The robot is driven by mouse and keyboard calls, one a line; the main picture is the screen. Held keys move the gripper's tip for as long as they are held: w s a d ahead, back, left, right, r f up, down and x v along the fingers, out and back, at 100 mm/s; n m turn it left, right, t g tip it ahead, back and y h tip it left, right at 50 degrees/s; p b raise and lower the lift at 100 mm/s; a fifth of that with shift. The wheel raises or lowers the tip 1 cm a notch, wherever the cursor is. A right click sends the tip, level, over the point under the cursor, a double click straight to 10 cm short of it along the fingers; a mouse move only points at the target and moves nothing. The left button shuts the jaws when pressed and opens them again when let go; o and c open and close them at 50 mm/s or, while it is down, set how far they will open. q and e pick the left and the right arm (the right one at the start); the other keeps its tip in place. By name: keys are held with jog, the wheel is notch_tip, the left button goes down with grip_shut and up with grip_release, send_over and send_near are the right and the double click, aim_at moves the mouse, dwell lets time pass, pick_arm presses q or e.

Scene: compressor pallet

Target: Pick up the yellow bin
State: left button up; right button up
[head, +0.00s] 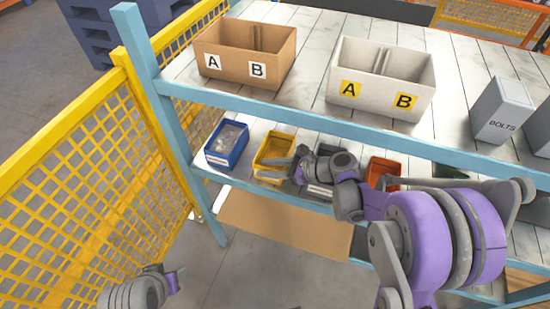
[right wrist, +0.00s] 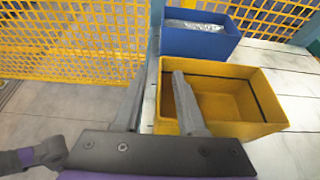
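The yellow bin (head: 272,143) stands on the lower shelf, right of the blue bin. It looks empty in the right wrist view (right wrist: 232,101). My right gripper (head: 272,168) is at the bin's near side. In the right wrist view its fingers (right wrist: 162,82) are apart. One finger is over the inside of the bin and the other is outside, with the bin's wall between them. I cannot tell whether either finger touches the wall. My left gripper (head: 172,283) is low at the bottom left, away from the shelf, and its fingers are unclear.
A blue bin (head: 227,144) with clear-wrapped contents stands close on the left. An orange bin (head: 383,171) is farther right, beyond my right wrist. The blue upper shelf beam (head: 300,118) runs above the bins. Yellow mesh fencing (head: 90,190) stands left of the rack.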

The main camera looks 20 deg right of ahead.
jog(key=shift+w+a+f, duration=0.1)
jog(key=shift+w+a, duration=0.05)
jog(key=shift+a, duration=0.05)
grip_shut()
dwell(1.3)
